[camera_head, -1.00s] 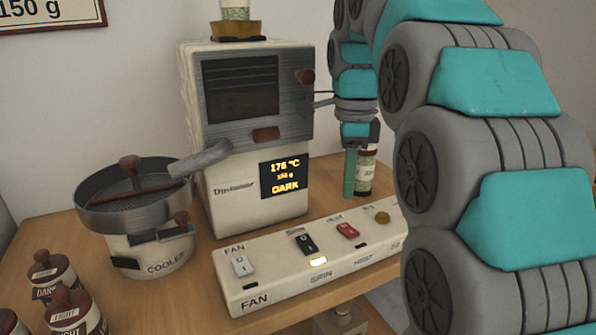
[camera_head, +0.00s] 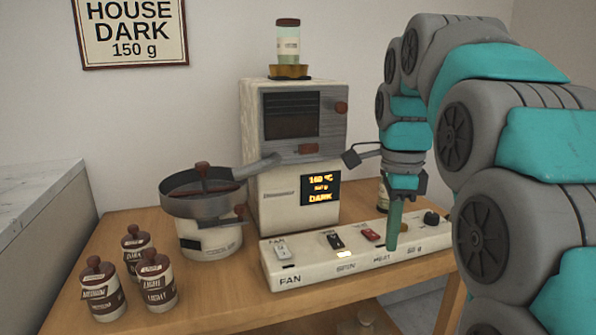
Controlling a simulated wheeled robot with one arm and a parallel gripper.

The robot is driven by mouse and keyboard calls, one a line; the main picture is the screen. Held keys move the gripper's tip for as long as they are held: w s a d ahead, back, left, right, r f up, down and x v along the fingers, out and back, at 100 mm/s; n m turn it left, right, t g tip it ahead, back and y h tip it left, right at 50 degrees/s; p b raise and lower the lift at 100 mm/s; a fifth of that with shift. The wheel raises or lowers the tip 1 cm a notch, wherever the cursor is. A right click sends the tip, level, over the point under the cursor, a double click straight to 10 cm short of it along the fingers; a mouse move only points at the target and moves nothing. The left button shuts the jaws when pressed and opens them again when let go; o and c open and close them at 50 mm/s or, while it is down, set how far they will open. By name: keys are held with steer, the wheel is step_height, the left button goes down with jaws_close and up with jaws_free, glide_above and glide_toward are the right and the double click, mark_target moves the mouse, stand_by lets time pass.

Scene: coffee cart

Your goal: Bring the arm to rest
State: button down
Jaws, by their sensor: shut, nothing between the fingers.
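My gripper (camera_head: 394,238) hangs at the end of my teal and grey arm, pointing down. Its teal fingers are together with nothing between them. In the picture the fingertips overlap the right part of the white switch panel (camera_head: 318,278), near its red switch; I cannot tell whether they touch it. My arm arches down from the upper right and fills the right side of the view.
The roaster (camera_head: 270,210) stands behind the panel, its display reading 160 °C and DARK. The cooler (camera_head: 210,240) is on its left. Several jars (camera_head: 157,281) stand at the table's (camera_head: 225,292) front left. A bottle (camera_head: 383,195) stands behind my gripper.

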steer(key=s+f+n+g, duration=0.1)
steer(key=s+f+n, duration=0.8)
steer(key=s+f, duration=0.2)
steer(key=s+a+f+n, duration=0.1)
steer(key=s+f+n, duration=0.9)
steer(key=s, duration=0.6)
steer(key=shift+s+f+n+g, duration=0.2)
steer(key=shift+f+n+g, duration=0.15)
steer(key=shift+f, duration=0.2)
steer(key=shift+w, duration=0.1)
